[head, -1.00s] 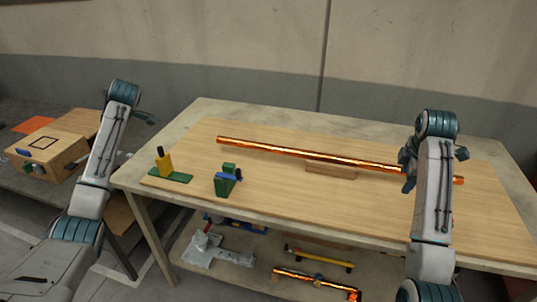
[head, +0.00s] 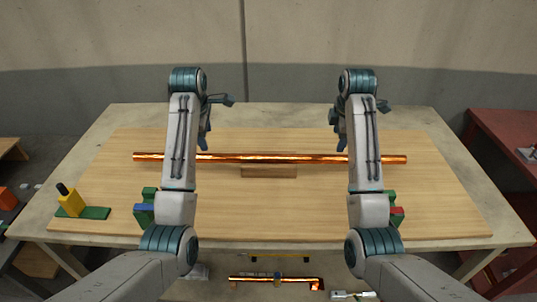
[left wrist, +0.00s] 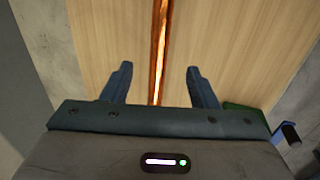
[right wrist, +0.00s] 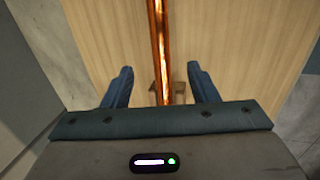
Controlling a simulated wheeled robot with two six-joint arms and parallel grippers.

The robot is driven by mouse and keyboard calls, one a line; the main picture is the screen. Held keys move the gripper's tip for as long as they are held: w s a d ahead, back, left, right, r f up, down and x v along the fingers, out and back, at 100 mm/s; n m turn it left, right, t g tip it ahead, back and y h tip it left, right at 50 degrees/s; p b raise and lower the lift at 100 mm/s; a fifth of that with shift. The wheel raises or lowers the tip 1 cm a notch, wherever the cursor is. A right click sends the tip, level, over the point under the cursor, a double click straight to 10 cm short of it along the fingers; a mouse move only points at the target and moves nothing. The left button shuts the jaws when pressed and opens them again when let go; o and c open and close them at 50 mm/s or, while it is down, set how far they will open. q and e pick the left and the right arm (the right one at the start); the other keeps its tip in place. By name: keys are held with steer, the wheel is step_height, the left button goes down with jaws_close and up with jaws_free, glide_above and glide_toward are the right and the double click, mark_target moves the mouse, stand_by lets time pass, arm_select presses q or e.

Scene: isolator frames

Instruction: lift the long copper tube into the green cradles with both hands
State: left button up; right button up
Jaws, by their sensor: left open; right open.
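The long copper tube (head: 270,158) lies left to right across the wooden board, with a small wooden block (head: 268,172) at its middle. A green cradle with a blue part (head: 144,210) stands in front of the tube at left. Another green cradle with a red part (head: 397,213) is at right, partly hidden by my right arm. My left gripper (head: 204,130) and my right gripper (head: 338,128) are open above the tube. In the left wrist view the tube (left wrist: 159,50) runs between the fingers. In the right wrist view the tube (right wrist: 159,50) does too.
A yellow block with a black top (head: 70,201) stands on a green base at the board's left. A bent copper pipe (head: 275,280) lies on the shelf below. A red table (head: 500,150) is at right. The board (head: 445,190) has free room at right.

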mark_target(212, 155)
arm_select(q)
steer(key=x, duration=1.1)
steer(key=shift+w, duration=0.1)
arm_select(e)
steer(key=x, duration=1.1)
steer(key=shift+f, duration=0.1)
arm_select(q)
jaws_close()
arm_select(e)
jaws_close()
arm_select(q)
steer(key=shift+r, duration=0.2)
arm_select(e)
steer(key=shift+w+r, duration=0.1)
steer(key=shift+r, duration=0.2)
arm_select(q)
steer(key=shift+w, duration=0.1)
arm_select(e)
steer(key=shift+w, duration=0.1)
